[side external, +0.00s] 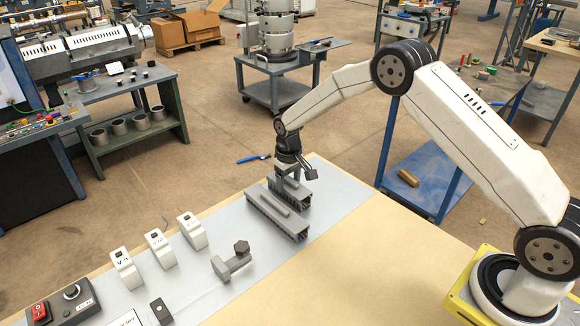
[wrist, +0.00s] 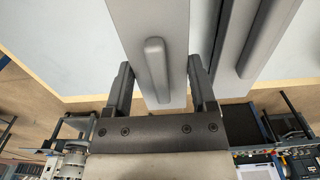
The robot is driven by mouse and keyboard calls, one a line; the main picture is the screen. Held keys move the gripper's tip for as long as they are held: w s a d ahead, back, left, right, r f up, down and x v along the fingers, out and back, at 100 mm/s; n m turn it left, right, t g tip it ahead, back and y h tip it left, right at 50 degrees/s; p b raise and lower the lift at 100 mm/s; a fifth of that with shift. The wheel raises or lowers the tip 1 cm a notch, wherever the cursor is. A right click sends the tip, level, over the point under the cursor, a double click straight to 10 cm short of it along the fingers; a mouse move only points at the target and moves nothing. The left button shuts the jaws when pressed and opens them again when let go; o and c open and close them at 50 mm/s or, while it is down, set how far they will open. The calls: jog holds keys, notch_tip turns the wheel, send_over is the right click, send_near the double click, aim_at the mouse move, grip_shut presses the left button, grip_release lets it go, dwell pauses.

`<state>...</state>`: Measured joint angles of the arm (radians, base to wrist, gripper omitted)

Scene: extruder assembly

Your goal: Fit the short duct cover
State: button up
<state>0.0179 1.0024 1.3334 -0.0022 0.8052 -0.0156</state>
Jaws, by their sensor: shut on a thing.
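The short duct cover (wrist: 175,30) is a flat grey strip with a raised rounded rib along its top. In the wrist view it lies between the two dark fingers of my gripper (wrist: 160,70), which is shut on it. In the side view my gripper (side external: 291,172) points down over the shorter, slotted dark grey duct (side external: 293,194) at the far edge of the table. The fingers partly hide the cover there, and I cannot tell whether it is seated on the duct.
A longer grey duct with a ribbed cover (side external: 277,213) lies close beside the short one, nearer the camera; it also shows at right in the wrist view (wrist: 250,45). A grey bolt-like part (side external: 231,258), several white modules (side external: 160,248) and a control box (side external: 66,304) stand leftward.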

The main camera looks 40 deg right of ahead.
jog(key=shift+f, duration=0.45)
jog(key=o, duration=1.2)
jog(key=shift+c, duration=0.2)
jog(key=shift+r, duration=3.85)
jog(key=shift+s+r, duration=0.35)
jog(key=shift+s, duration=0.1)
jog(key=s+r+t, duration=0.1)
jog(key=s+r, duration=0.1)
jog(key=s, duration=1.1)
jog(key=s+a+r+t, duration=0.1)
jog(key=s+r, duration=0.1)
jog(key=s, duration=1.1)
jog(key=shift+r+t, duration=0.3)
